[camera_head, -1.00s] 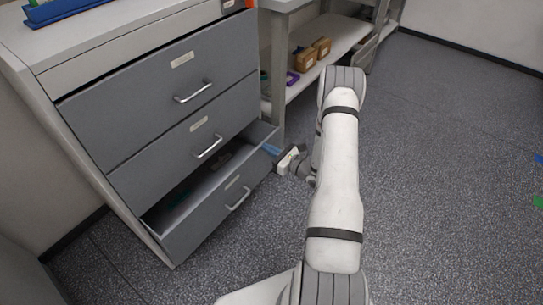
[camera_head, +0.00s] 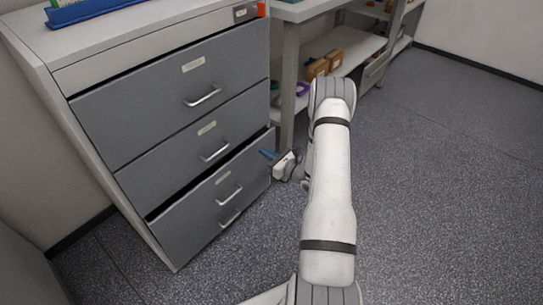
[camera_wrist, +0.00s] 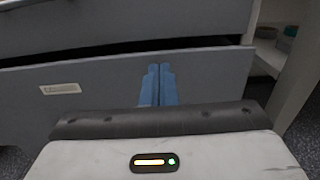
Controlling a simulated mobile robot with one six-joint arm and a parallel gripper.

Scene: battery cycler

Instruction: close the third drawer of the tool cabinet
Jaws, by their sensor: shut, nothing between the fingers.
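The tool cabinet (camera_head: 55,115) stands at the left in the head view, with grey drawer fronts. The third drawer (camera_head: 190,212) is nearly shut, with a narrow dark gap along its top edge. Its handle (camera_head: 229,195) and label face outward. In the wrist view, the drawer front (camera_wrist: 100,88) fills the middle, with the dark gap above it. My gripper (camera_head: 267,154) is at the right end of this front. Its blue fingers (camera_wrist: 158,84) are shut together, empty, and point at the front. They appear to touch it, but contact is not certain.
A workbench (camera_head: 288,85) with a lower shelf stands close to the cabinet's right side, near my gripper. Brown boxes (camera_head: 323,65) sit on that shelf. The floor (camera_head: 430,190) at the right is clear.

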